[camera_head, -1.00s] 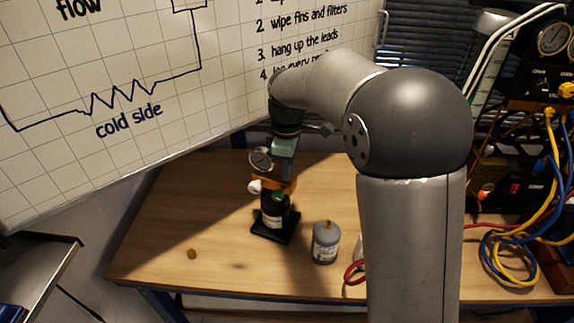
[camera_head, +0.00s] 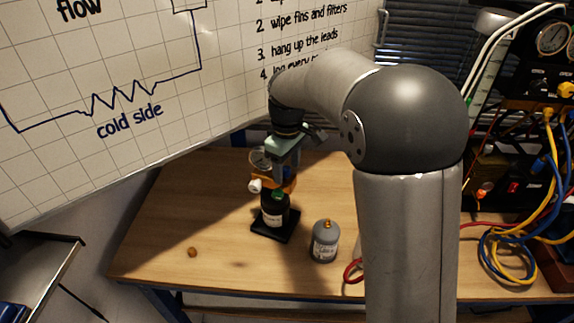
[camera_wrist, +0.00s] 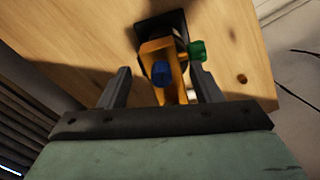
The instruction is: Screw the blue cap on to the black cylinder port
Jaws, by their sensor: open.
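A black cylinder (camera_head: 275,214) with a pale label stands upright on a black base (camera_head: 262,230) and carries an orange block (camera_head: 288,184). In the wrist view the blue cap (camera_wrist: 161,72) is in front of the orange block (camera_wrist: 154,47), between my fingers and apart from both. I cannot tell whether it is seated on a port; it is hidden in the head view. My gripper (camera_wrist: 161,85) is open, with one finger on each side of the block. In the head view my gripper (camera_head: 284,170) is over the top of the rig.
The rig also has a green knob (camera_wrist: 197,50), a white knob (camera_head: 254,186) and a gauge (camera_head: 259,160). A grey canister (camera_head: 325,241) stands to its right.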

